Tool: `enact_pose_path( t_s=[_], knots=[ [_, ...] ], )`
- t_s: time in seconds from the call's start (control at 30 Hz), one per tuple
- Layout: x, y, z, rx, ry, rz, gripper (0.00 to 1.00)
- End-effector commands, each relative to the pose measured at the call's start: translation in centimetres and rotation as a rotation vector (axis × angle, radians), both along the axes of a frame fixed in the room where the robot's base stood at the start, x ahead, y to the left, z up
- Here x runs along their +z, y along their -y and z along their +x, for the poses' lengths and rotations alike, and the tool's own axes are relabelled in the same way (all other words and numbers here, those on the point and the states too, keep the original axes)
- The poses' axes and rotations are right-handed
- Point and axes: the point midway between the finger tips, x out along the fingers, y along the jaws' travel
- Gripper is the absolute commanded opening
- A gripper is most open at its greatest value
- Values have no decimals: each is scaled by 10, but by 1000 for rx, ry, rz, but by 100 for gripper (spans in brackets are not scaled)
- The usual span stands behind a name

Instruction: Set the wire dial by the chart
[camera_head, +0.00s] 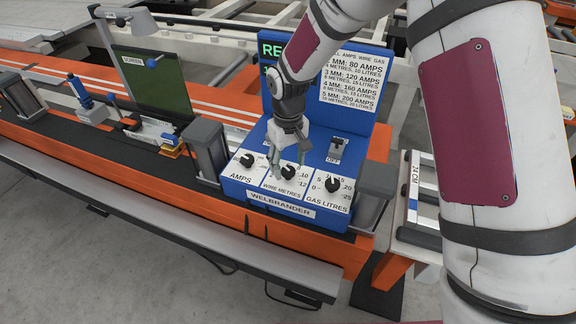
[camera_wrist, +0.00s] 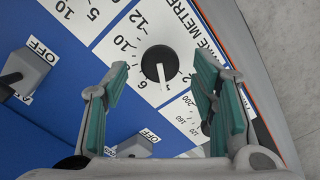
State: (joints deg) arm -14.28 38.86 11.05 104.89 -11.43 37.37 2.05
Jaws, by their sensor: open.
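The wire dial (camera_head: 289,172) is a round black knob on the "WIRE METRES" plate of the blue Welbrander box. In the wrist view the wire dial (camera_wrist: 158,62) has a white pointer directed down the picture, between 6 and 2; the number there is not readable. My gripper (camera_head: 280,150) is over the dial from above. In the wrist view my gripper (camera_wrist: 163,75) is open, its green-padded fingers on either side of the dial, apart from it. The chart (camera_head: 352,80) lists wire thicknesses with amps, metres and litres, from 2 MM: 80 AMPS to 5 MM: 200 AMPS.
The amps dial (camera_head: 247,160) and gas dial (camera_head: 332,184) flank the wire dial closely. A switch (camera_head: 338,147) marked OFF stands behind. Grey posts (camera_head: 202,150) stand beside the box; a green screen (camera_head: 150,80) is left.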

Motion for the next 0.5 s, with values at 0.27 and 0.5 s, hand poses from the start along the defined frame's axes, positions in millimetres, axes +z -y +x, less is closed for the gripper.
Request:
enact_pose_path(
  t_s=[0.27, 0.5],
  knots=[
    [59, -1, 1, 1, 5, 2, 53],
    [93, -1, 0, 1, 3, 2, 53]
  ],
)
